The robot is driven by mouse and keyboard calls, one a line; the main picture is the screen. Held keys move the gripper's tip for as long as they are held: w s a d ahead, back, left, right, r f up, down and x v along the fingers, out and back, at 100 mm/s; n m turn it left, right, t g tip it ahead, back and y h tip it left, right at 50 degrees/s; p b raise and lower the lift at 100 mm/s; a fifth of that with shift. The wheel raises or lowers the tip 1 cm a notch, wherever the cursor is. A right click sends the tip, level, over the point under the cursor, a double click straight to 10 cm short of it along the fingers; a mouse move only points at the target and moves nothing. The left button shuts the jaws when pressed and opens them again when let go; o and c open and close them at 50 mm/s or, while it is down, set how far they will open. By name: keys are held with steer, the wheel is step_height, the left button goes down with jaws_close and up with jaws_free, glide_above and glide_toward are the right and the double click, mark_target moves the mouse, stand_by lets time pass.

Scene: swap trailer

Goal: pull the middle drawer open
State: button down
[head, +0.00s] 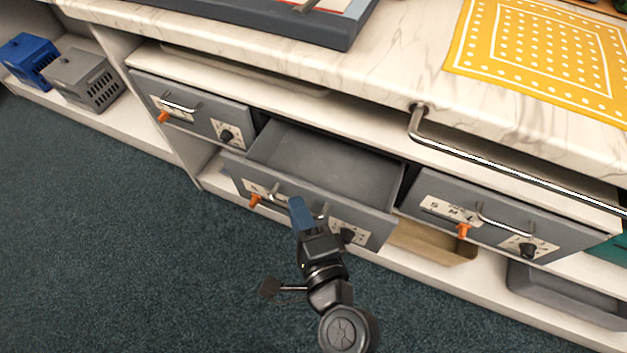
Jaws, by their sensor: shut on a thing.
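The middle drawer (323,167) is grey and stands well out from the cabinet, past the drawers on both sides. Its inside looks empty. Its front carries a metal bar handle (283,199), an orange peg (254,200), a black knob (347,236) and white labels. My gripper (300,212) is at the drawer front, shut on the handle. My gripper covers part of the handle and of the front panel.
A left drawer (205,117) and a right drawer (498,221) are shut. A metal rail (500,169) runs along the marble counter edge (400,85). The carpet (130,240) before the drawers is clear.

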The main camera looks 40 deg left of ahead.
steer(key=s+d+b, duration=0.1)
steer(key=s+d, duration=0.2)
steer(key=s, duration=0.8)
steer(key=shift+s, duration=0.35)
steer(key=c, duration=1.2)
jaws_free()
steer(key=b+v, duration=0.2)
steer(key=v, duration=0.5)
steer(key=shift+s+d, duration=0.15)
steer(key=shift+d, duration=0.15)
